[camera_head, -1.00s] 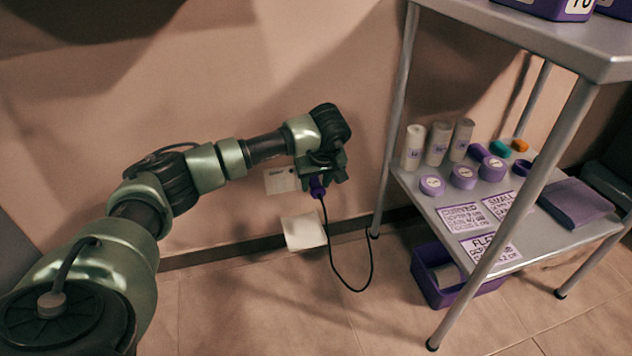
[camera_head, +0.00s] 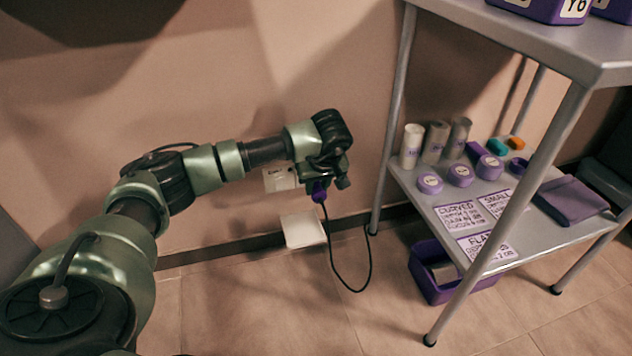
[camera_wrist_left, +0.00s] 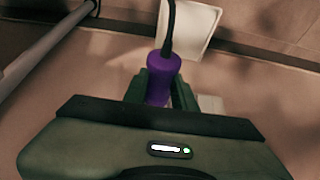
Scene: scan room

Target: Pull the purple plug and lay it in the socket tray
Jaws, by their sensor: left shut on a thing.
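The purple plug (camera_head: 319,192) is held in my left gripper (camera_head: 323,181), which is shut on it. In the left wrist view the plug (camera_wrist_left: 163,73) stands between the two fingers, with its black cord running up the picture. The white wall socket (camera_head: 280,179) is left of the gripper in the head view, partly covered by it. The plug's front end is hidden, so I cannot tell its exact gap to the socket. The pale square socket tray (camera_head: 303,230) is below the socket, looks empty, and also shows in the left wrist view (camera_wrist_left: 188,24). My right gripper is out of view.
A grey metal cart (camera_head: 423,199) stands at the right, with rolls, purple discs and labels on its lower shelf. A purple bin (camera_head: 437,289) is on the floor under it. The plug's black cord (camera_head: 352,291) hangs in a loop near the cart's leg.

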